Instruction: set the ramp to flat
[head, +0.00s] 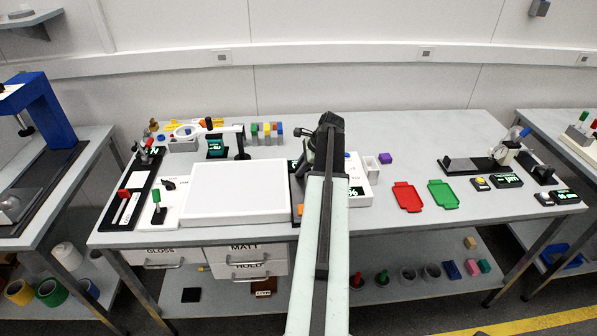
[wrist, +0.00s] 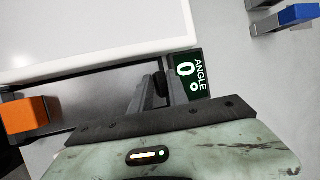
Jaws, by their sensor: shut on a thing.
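The ramp's angle display (wrist: 191,76) reads "ANGLE 0°" in the wrist view. A dark base strip (wrist: 75,76) runs left from it along the white panel, with an orange block (wrist: 25,115) at its end. In the head view the orange block (head: 300,210) shows beside my arm, which hides most of the ramp. My gripper (wrist: 158,84) is beside the display, its grey fingers shut on a small dark knob, mostly hidden between them. Any tilt of the ramp surface is hard to see.
A large white panel (head: 236,191) lies just left of the ramp. A white box with a display (head: 356,190) stands right of my arm. Red (head: 408,197) and green (head: 442,195) trays lie further right.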

